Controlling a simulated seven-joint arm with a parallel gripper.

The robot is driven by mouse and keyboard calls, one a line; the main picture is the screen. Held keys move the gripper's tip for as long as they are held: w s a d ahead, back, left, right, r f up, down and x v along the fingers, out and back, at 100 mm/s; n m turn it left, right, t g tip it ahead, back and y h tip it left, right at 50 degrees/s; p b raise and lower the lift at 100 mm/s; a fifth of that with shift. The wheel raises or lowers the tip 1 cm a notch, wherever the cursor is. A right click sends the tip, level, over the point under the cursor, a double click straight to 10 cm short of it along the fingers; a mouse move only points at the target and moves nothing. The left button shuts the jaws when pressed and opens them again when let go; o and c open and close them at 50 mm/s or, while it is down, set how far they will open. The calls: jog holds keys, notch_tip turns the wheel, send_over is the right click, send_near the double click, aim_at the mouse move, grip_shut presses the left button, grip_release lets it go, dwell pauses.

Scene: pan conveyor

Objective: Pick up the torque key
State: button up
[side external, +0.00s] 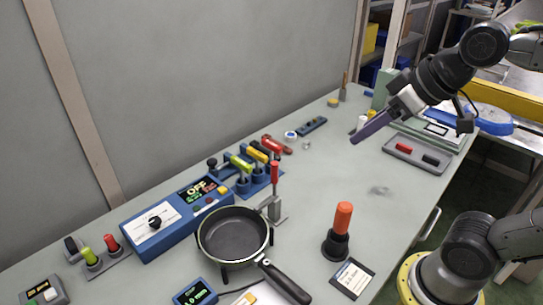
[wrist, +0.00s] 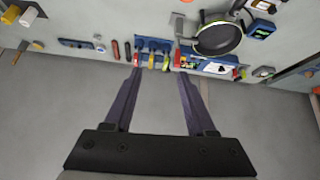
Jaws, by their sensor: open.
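No label names the torque key. An upright tool with an orange-red handle (side external: 343,216) in a round black base (side external: 335,246) stands on the bench, right of the pan; I cannot tell for certain that it is the key. In the wrist view an orange bit at the top edge may be the same tool, mostly cut off. My gripper (side external: 356,138) is high above the bench, behind and above this tool, well apart from it. In the wrist view its two long dark fingers (wrist: 160,74) are spread with nothing between them.
A black pan (side external: 234,238) stands left of the tool, beside a red-handled clamp (side external: 275,173). A blue control box (side external: 172,222) and several coloured levers (side external: 240,162) line the wall side. A grey tray (side external: 417,152) lies at right. The bench between tray and tool is mostly clear.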

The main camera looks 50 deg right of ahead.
jog(key=w+d+r, duration=0.2)
jog(key=w, duration=1.1)
jog(key=m+g, duration=0.1)
jog(key=g, duration=0.2)
send_over(273, 144)
jog(key=s, duration=0.4)
notch_tip(273, 144, down, 14)
jog(key=x, duration=0.7)
jog(key=shift+s, duration=0.15)
jog(key=shift+x, duration=2.95)
jog(key=shift+d, duration=0.1)
jog(key=shift+r, duration=0.1)
grip_shut()
